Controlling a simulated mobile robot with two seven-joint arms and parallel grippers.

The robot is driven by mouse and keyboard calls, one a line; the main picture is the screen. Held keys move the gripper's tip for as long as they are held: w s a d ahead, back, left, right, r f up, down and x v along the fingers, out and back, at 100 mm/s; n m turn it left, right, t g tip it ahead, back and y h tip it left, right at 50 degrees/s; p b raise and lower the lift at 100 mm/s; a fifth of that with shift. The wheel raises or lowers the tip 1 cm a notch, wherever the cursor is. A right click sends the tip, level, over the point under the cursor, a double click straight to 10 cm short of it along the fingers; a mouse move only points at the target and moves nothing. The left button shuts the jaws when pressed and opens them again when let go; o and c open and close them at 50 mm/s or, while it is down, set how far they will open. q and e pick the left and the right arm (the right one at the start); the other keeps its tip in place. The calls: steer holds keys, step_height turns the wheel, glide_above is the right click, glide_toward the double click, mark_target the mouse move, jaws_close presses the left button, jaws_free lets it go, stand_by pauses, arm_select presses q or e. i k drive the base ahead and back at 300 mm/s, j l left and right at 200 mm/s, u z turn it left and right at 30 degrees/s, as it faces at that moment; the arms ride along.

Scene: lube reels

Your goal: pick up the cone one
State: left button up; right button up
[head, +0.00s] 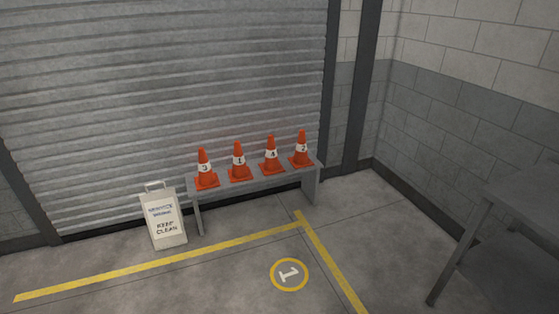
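Several orange cones with white number bands stand upright in a row on a grey bench (256,184) against the roller shutter. The cone marked 1 (238,171) is second from the left. To its left stands the cone marked 3 (205,178). To its right are the cone marked 4 (270,165) and, at the right end, a cone (301,158) whose number looks like 2. Neither of my grippers shows in the head view.
A white "keep clean" floor sign (163,217) stands left of the bench. Yellow floor lines (160,263) and a circled 1 (289,275) mark the floor in front. A grey table (518,218) stands at the right. The floor before the bench is clear.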

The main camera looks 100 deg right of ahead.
mark_target(239, 172)
steer(key=z, duration=3.1)
